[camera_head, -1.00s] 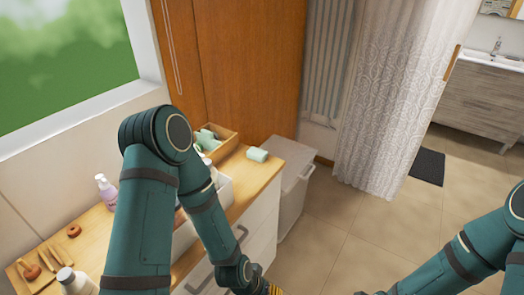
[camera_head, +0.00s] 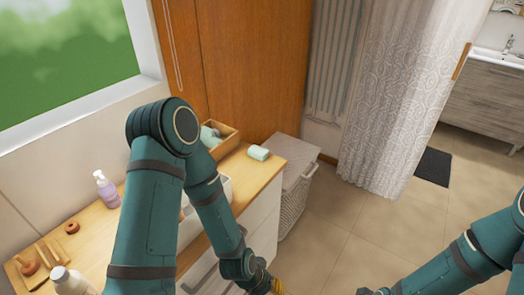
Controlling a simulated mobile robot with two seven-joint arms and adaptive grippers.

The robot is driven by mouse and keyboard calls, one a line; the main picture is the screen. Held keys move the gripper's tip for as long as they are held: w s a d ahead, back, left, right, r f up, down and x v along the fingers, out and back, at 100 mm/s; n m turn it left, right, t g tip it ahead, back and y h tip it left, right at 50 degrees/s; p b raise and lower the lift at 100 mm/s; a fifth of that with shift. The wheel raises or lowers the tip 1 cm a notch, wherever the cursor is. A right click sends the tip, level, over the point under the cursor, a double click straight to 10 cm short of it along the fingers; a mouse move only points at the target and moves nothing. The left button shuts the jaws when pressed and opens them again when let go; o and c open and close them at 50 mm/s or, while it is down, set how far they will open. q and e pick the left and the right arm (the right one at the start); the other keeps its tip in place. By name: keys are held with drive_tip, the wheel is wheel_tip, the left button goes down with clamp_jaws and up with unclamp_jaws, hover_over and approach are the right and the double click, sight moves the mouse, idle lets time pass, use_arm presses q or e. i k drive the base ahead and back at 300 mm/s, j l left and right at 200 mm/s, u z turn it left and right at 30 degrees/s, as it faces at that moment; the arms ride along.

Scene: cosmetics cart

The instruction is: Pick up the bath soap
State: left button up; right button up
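A pale mint-green bar (camera_head: 258,153), which looks like the bath soap, lies on the far right corner of the wooden cart top (camera_head: 262,176). Nothing touches it. My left arm crosses in front of the cart and bends down to the bottom edge. A yellow piece at its end (camera_head: 278,286) is cut off there, so the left gripper's fingers cannot be made out; it is well below the bar. My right arm comes in from the right and leaves at the bottom edge; its gripper is out of frame.
A wooden box (camera_head: 222,142) with green items stands beside the bar. A pink-labelled pump bottle (camera_head: 107,190), a white bottle (camera_head: 70,281) and a wooden tray (camera_head: 40,262) are at the left. A hamper (camera_head: 296,180) stands right of the cart. The floor is open farther right.

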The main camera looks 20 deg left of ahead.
sight(260, 153)
drive_tip(key=i+l, duration=0.3)
drive_tip(key=i, duration=0.25)
drive_tip(key=i+l, duration=0.3)
drive_tip(key=i, duration=0.25)
drive_tip(key=i+l, duration=0.3)
drive_tip(key=i, duration=0.2)
drive_tip(key=i+l, duration=0.3)
drive_tip(key=i, duration=0.25)
drive_tip(key=i+l+u, duration=0.2)
drive_tip(key=u, duration=0.25)
drive_tip(key=i+l+u, duration=0.3)
drive_tip(key=u, duration=0.15)
